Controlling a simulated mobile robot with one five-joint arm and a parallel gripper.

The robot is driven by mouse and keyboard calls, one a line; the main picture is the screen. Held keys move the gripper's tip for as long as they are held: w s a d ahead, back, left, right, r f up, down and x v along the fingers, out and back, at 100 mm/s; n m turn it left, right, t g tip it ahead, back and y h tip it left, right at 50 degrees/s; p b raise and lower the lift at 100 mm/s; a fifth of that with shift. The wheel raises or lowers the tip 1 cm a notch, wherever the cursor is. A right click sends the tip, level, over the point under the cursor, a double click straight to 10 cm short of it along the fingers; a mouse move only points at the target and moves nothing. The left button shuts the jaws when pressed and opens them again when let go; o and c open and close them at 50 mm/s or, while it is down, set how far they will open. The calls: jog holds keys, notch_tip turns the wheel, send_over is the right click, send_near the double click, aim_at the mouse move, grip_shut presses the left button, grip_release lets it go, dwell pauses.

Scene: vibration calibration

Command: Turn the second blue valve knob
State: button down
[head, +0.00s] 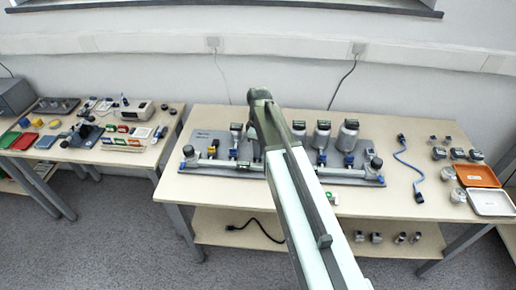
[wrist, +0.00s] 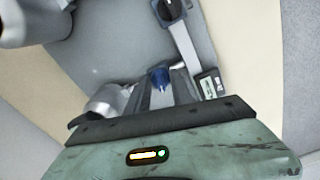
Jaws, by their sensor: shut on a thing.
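A grey board (head: 207,139) on the right table carries a pipe rig with several upright cylinders and blue valve knobs. One blue knob (head: 233,153) shows left of my arm and another blue knob (head: 321,160) right of it. My arm hides the part of the rig between them. In the wrist view my gripper (wrist: 161,88) is shut on a blue valve knob (wrist: 159,75), whose top shows between the fingertips. The knob's turn angle cannot be told.
A silver cylinder (wrist: 105,102) stands close beside my fingers, and a pipe (wrist: 186,42) runs just beyond them. A blue cable (head: 408,165), an orange tray (head: 473,175) and small jars lie to the right. The left table (head: 150,153) holds other tools.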

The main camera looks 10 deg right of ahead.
jog(key=m, duration=0.7)
jog(key=shift+a, duration=0.1)
jog(key=m, duration=0.3)
jog(key=shift+m, duration=0.4)
jog(key=shift+a+m, duration=0.1)
jog(key=shift+m, duration=1.9)
jog(key=c, duration=1.1)
grip_release()
jog(key=shift+c, duration=0.2)
